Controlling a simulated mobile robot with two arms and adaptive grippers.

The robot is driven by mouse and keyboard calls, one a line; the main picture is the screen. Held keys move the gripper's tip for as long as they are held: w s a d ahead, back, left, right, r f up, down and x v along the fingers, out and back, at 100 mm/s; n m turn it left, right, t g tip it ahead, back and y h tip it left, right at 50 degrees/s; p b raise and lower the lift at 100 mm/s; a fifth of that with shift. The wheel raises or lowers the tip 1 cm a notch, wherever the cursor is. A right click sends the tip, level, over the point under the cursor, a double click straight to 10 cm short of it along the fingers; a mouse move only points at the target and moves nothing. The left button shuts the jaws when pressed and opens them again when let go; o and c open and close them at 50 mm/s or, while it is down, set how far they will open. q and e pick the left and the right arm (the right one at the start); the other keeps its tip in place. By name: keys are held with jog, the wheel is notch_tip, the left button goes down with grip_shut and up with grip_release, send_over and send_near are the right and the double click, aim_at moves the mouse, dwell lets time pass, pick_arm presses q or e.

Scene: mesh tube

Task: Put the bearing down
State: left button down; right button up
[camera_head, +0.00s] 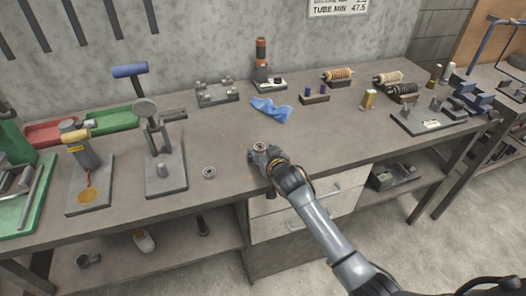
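A small grey ring that looks like the bearing (209,172) lies flat on the grey workbench (225,135), right of the upright press (163,150). My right gripper (261,151) is over the front part of the bench, to the right of this ring and apart from it. A small round shape shows at the gripper's tip, but I cannot tell whether it is a held part or the gripper itself. The fingers are too small and foreshortened to show their opening. My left gripper is out of view.
A blue cloth (271,110) lies behind my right gripper. Spools (337,74) and a fixture plate (428,120) stand to the right. A plate with a yellow-handled tool (88,185) stands at the left. The bench around the ring is clear. Drawers (290,215) sit below.

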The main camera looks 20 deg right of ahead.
jog(key=shift+r, duration=0.15)
jog(key=v, duration=1.2)
jog(key=shift+r, duration=0.1)
